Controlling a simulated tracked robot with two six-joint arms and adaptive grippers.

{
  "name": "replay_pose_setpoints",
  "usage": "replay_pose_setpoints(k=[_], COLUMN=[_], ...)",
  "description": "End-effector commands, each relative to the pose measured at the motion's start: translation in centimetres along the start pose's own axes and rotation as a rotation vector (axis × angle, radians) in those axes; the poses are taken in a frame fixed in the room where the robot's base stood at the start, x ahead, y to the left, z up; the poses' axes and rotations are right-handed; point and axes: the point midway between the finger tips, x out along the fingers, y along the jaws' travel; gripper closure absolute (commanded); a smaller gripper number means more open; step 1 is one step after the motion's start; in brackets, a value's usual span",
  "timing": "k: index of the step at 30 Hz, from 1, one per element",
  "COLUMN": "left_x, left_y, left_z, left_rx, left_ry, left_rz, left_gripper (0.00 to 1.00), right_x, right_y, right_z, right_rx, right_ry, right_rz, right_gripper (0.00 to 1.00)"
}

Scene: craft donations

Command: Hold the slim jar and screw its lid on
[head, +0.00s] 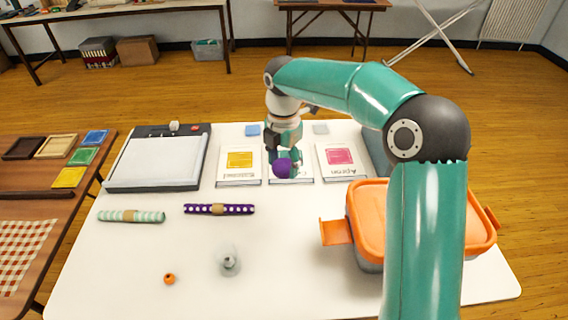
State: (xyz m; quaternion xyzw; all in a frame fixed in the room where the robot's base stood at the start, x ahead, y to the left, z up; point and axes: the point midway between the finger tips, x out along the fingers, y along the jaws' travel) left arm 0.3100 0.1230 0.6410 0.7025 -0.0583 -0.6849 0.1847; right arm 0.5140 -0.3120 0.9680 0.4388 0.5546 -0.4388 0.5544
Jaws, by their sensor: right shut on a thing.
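A small clear-grey upright jar (229,263) stands on the white table towards the front. It is small in view, and I cannot tell whether anything sits on its top. A small orange round piece (169,279) lies to its left; I cannot tell whether it is a lid. My right gripper (284,162) is well behind the jar, pointing down over the middle packet. It is shut on a round purple thing (282,169), and the fingers partly hide it. My left gripper does not show.
An orange-lidded box (362,213) stands at the right, partly behind my arm. Two wrapped rolls, mint-striped (117,216) and purple dotted (241,209), lie left of centre. A paper trimmer (157,160) is at the back left.

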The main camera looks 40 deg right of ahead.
Motion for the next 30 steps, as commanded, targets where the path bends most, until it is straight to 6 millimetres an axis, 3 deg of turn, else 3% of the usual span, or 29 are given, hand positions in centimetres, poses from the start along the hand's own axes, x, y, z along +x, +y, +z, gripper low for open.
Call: replay_pose_setpoints(k=[8,24,30], left_x=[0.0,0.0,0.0], left_y=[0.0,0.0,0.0], left_z=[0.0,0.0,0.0], left_rx=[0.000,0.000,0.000], left_ry=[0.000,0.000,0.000], left_rz=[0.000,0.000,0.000], left_gripper=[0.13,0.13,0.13], right_x=[1.3,8.8,10.6], right_y=[0.8,4.3,4.8], right_z=[-1.1,-7.9,-9.8], right_rx=[0.185,1.343,1.661], right_ry=[-0.002,-0.006,-0.003], right_rz=[-0.003,-0.001,-0.001], right_gripper=[0.55,0.55,0.55])
